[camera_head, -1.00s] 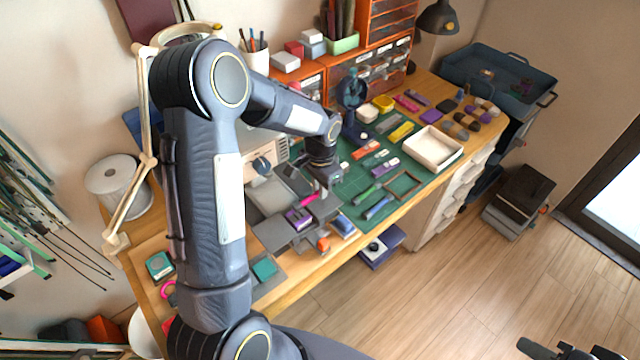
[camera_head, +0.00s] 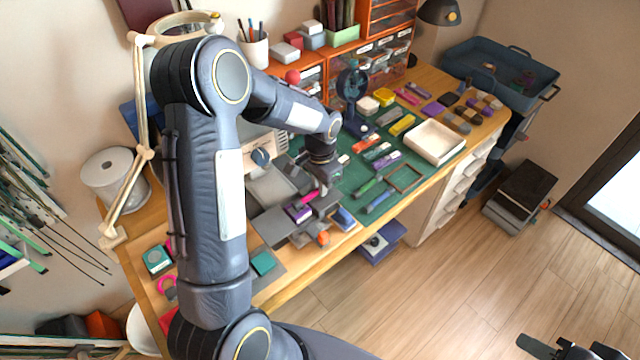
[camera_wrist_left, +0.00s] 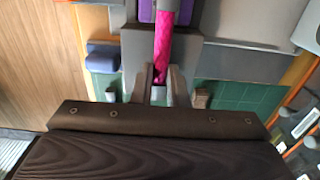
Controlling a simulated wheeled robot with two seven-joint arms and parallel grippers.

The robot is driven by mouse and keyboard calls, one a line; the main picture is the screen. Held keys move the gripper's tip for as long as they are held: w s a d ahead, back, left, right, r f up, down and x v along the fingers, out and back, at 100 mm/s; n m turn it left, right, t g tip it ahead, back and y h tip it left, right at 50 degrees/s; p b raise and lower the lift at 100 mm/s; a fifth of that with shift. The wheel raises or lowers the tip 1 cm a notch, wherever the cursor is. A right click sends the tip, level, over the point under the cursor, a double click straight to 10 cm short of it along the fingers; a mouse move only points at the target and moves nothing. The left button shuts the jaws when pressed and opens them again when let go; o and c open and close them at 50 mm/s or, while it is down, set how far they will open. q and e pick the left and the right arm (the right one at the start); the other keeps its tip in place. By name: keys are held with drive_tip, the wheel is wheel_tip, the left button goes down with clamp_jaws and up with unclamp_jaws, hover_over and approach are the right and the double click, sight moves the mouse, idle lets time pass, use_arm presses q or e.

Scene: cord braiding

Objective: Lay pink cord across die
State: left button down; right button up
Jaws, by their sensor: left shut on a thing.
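The pink cord (camera_head: 308,197) is a short straight length held by my left gripper (camera_head: 322,189) at its near end. In the left wrist view the cord (camera_wrist_left: 163,58) runs from between the fingers (camera_wrist_left: 163,92) away towards the purple die (camera_wrist_left: 146,10), and its far part passes under or behind a grey bar (camera_wrist_left: 166,5). In the head view the die (camera_head: 294,212) sits on the grey press plate, with the cord's far end over or right beside it; contact is unclear. My right gripper (camera_head: 570,350) is at the bottom right edge, empty, its fingers apart and partly cut off.
A grey plate (camera_head: 273,226) lies around the die, and a blue block (camera_head: 343,217) and an orange piece (camera_head: 322,238) are close by. The green mat (camera_head: 352,175) holds several small tools. A white tray (camera_head: 436,142) stands further right.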

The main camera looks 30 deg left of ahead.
use_arm(q)
drive_tip(key=shift+f, duration=0.3)
idle(0.5)
drive_tip(key=c, duration=1.3)
unclamp_jaws()
drive_tip(key=shift+c, duration=0.2)
drive_tip(key=shift+r, duration=0.1)
wheel_tip(320, 180, up, 7)
drive_tip(key=shift+b, duration=0.45)
drive_tip(key=shift+s+r, duration=0.2)
drive_tip(key=shift+r, duration=0.45)
drive_tip(key=s+d+r+n+t+h, duration=0.1)
drive_tip(key=s+r+n+t, duration=0.1)
drive_tip(key=s+r, duration=0.4)
drive_tip(key=s+d+r+n+t+h, duration=0.1)
drive_tip(key=s+r+n, duration=0.15)
drive_tip(key=s, duration=0.55)
drive_tip(key=s+d+n+t+h, duration=0.1)
drive_tip(key=s+d, duration=0.3)
drive_tip(key=s, duration=0.6)
drive_tip(key=shift+d+n+t+h, duration=0.2)
drive_tip(key=shift+n+t+h, duration=0.25)
drive_tip(key=shift+t, duration=0.35)
